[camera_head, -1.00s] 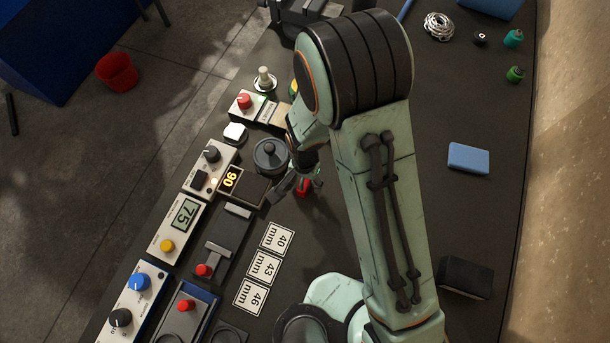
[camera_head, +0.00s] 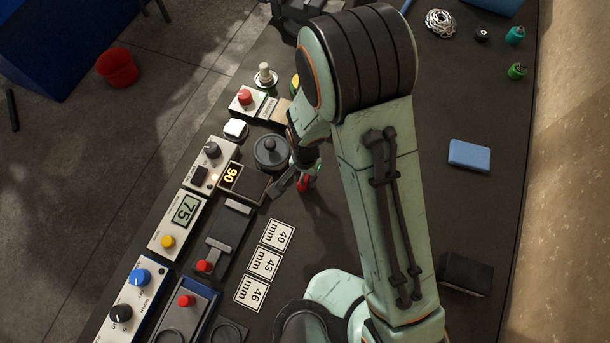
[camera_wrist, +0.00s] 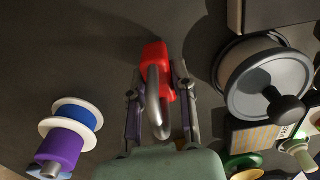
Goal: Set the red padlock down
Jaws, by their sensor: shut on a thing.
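The red padlock (camera_wrist: 155,56) with a grey shackle is between the two fingers of my gripper (camera_wrist: 158,82) in the wrist view. Its red body points away from the palm and the shackle toward it. In the head view the padlock (camera_head: 303,185) shows as a small red patch at my gripper (camera_head: 297,184), which is shut on it. It is over the dark table, right of the black square plate beside the "90" display. I cannot tell whether the padlock touches the table. My arm hides part of the area.
A grey round pot with a black knob (camera_head: 270,152) stands close behind the gripper. Size cards (camera_head: 265,264) lie in front. In the wrist view a purple and blue spool (camera_wrist: 75,130) is at left. A blue block (camera_head: 469,155) lies right; the table around it is clear.

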